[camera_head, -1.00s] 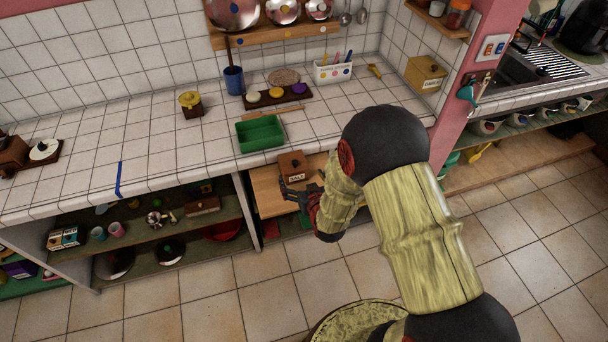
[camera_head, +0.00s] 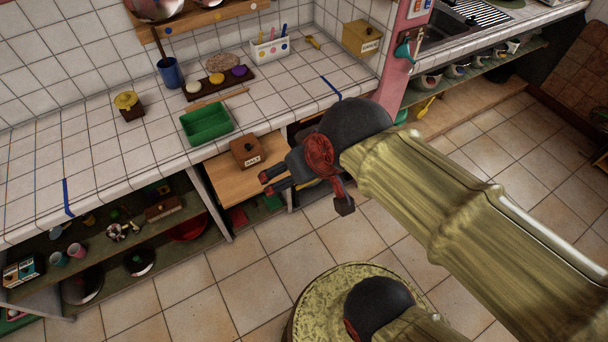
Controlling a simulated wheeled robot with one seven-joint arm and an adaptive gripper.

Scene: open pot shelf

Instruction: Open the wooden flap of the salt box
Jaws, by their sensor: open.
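The salt box (camera_head: 246,152) is a small brown wooden box with a white label on its front and a dark knob on top. It stands on a light wooden pull-out board (camera_head: 228,184) below the counter. Its flap looks shut. My gripper (camera_head: 267,184) is just right of and in front of the box, with its fingers pointing left. The fingers are apart and nothing shows between them. They do not appear to touch the box.
A green tray (camera_head: 207,122) sits on the tiled counter behind the box. Open shelves (camera_head: 150,235) with pots lie left of the board.

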